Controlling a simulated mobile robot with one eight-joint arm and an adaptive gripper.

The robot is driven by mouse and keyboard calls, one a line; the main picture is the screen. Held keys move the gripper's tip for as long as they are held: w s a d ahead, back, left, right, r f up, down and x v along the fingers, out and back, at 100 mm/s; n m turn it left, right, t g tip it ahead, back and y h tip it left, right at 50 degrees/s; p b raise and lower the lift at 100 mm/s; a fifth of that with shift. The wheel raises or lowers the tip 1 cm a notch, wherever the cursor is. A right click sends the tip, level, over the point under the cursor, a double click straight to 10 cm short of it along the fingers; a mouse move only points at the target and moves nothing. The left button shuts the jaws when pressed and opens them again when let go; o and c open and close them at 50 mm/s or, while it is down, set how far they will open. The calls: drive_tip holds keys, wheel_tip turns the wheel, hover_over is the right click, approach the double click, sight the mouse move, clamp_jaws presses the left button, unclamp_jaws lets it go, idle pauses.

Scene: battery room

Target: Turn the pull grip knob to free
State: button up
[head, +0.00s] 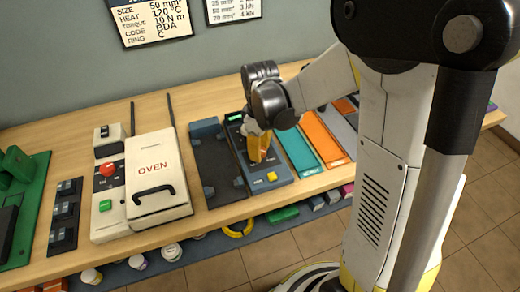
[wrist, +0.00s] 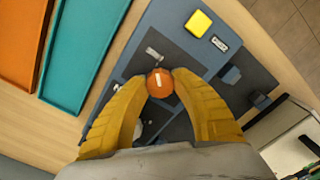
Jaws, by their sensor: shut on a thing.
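The knob (wrist: 160,83) is a small round orange piece with a white mark line, in the middle of the wrist view. It sits on a blue-grey device with a dark panel (wrist: 178,45). My gripper (wrist: 159,84) is shut on the knob, one yellow ribbed fingertip against each side. In the head view my gripper (head: 258,158) points down over the device (head: 283,180), and the fingers hide the knob. A yellow square button (wrist: 198,24) with a small label beside it is on the device. I cannot read any lettering around the knob.
Teal (head: 298,147) and orange (head: 325,138) trays lie right of the device. A dark cradle (head: 210,158) and a white OVEN box (head: 155,175) with a black handle stand to its left. The wooden bench (head: 225,212) has a narrow clear front strip.

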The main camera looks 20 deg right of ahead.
idle(0.4)
drive_tip(key=o, duration=1.2)
wheel_tip(320, 180, up, 12)
